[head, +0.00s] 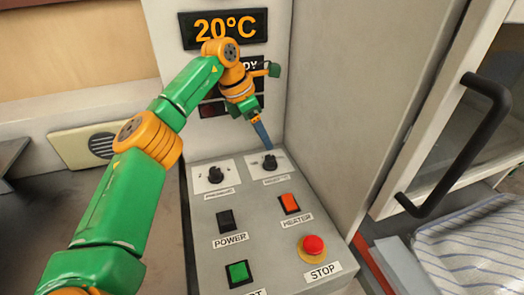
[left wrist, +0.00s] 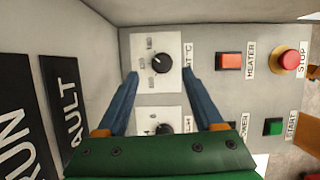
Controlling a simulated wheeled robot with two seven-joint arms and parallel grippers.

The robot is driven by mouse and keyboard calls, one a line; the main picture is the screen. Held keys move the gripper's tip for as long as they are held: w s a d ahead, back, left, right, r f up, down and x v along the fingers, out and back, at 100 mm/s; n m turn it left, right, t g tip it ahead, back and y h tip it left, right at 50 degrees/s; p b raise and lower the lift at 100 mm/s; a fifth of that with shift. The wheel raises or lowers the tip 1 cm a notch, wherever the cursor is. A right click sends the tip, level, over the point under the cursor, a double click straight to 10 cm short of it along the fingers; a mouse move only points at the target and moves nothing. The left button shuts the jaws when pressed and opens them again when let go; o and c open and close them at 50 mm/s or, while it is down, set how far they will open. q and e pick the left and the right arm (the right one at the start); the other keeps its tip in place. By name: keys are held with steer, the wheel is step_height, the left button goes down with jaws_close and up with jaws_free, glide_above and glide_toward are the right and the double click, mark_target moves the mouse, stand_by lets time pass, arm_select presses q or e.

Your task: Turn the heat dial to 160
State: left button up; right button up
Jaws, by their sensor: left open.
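The heat dial (head: 269,162) is a black knob on a white plate at the upper right of the grey control panel. It also shows in the left wrist view (left wrist: 161,63), with a label ending in °C beside it. My left gripper (head: 264,143) is above this dial, pointing down at the panel. In the left wrist view its two blue fingers (left wrist: 160,78) are spread apart, with the dial between and just beyond their tips. No contact with the knob shows. The display (head: 224,29) reads 20°C. My right gripper is not in view.
A second black dial (head: 215,175) sits to the left. The black POWER switch (head: 226,221), orange HEATER switch (head: 289,204), green button (head: 238,273) and red STOP button (head: 313,245) are nearer the front. A grey wall (head: 335,100) rises right of the panel.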

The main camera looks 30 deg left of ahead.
mark_target(270, 157)
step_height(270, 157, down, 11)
steer(key=b, duration=0.7)
arm_select(q)
steer(key=f+n, duration=0.2)
steer(key=d+f+n+y, duration=0.1)
steer(key=f+n, duration=0.1)
steer(key=f, duration=0.1)
steer(key=w+f+n+t+y, duration=0.1)
steer(key=f+n, duration=0.1)
steer(key=n, duration=0.1)
steer(key=shift+w+d+f, duration=0.1)
steer(key=shift+d+f, duration=0.1)
steer(key=shift+d, duration=0.2)
jaws_close()
steer(key=m+p, duration=0.2)
steer(key=p, duration=0.1)
steer(key=r+m+h+p, duration=0.1)
steer(key=p, duration=0.2)
steer(key=shift+a+m+p, duration=0.15)
steer(key=shift+m+p, duration=0.25)
steer(key=shift+f+m, duration=0.25)
steer(key=shift+m, duration=0.05)
steer(key=shift+f, duration=0.25)
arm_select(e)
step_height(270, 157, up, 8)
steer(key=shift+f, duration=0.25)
